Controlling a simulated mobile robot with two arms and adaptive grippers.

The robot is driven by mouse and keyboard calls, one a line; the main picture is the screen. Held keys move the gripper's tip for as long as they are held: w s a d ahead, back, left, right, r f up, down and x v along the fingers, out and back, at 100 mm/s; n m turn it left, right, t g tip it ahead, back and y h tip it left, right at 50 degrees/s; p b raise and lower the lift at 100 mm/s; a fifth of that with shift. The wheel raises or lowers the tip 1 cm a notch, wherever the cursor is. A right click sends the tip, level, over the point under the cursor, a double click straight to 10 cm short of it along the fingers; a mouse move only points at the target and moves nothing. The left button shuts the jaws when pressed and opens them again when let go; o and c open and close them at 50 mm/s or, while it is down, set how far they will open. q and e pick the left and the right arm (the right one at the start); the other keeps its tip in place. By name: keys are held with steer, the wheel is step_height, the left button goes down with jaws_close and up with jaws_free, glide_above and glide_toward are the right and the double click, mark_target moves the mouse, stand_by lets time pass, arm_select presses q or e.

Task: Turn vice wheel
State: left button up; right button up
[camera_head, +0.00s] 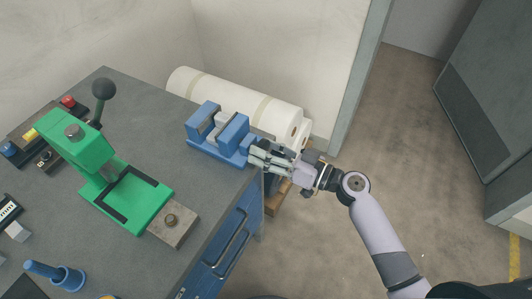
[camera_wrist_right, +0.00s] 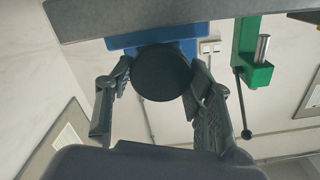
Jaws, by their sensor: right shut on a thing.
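The blue vice (camera_head: 238,133) sits at the back right corner of the workbench. My right gripper (camera_head: 256,154) reaches in from the right to the vice's front end. In the right wrist view the vice's wheel (camera_wrist_right: 160,72) is a dark round disc between the two fingers of my right gripper (camera_wrist_right: 163,92), one finger on each side. The gripper is shut on the wheel. In the head view the gripper hides the wheel. Part of the blue vice (camera_wrist_right: 190,46) shows behind the wheel in the wrist view. My left gripper is not in view.
A green press (camera_head: 150,203) stands on the grey workbench (camera_head: 160,110), left of the vice. White rolls (camera_head: 235,97) lie behind the bench. Blue drawers (camera_head: 236,232) are under its edge. A blue holder (camera_head: 70,277) stands at front left. The floor to the right is clear.

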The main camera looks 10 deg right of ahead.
stand_by(0.4)
steer(key=o, duration=1.2)
steer(key=shift+c, duration=0.2)
steer(key=v, duration=1.2)
